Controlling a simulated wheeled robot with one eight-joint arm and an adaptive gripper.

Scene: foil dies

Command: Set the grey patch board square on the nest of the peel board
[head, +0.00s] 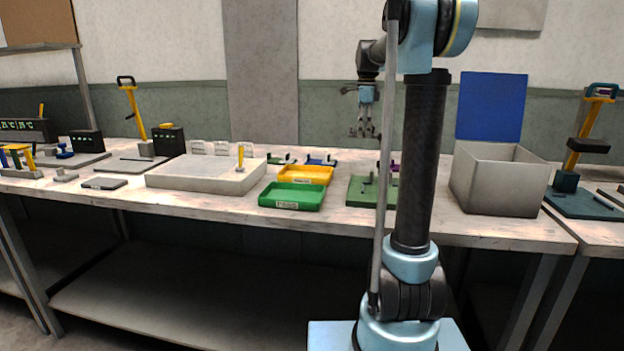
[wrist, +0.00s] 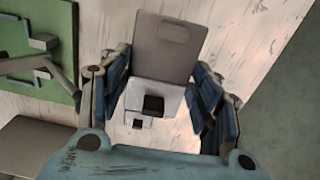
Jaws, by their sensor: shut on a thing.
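My gripper (head: 363,133) hangs above the back part of the bench in the head view. In the wrist view my gripper (wrist: 162,100) is shut on the grey patch board (wrist: 160,45), with the finger pads on either side of its pale block (wrist: 170,92). The block has a dark square opening. The board is too small to make out in the head view. A green board (head: 358,192) with small upright parts lies on the bench below, partly hidden by my arm. I cannot tell for certain that it is the peel board. A green board (wrist: 30,75) also shows at the wrist view's left.
Yellow (head: 305,175) and green (head: 292,197) trays lie left of the green board. A wide pale box (head: 205,175) stands farther left. A grey open bin (head: 495,185) stands to the right. Small coloured fixtures (head: 320,161) sit behind the trays.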

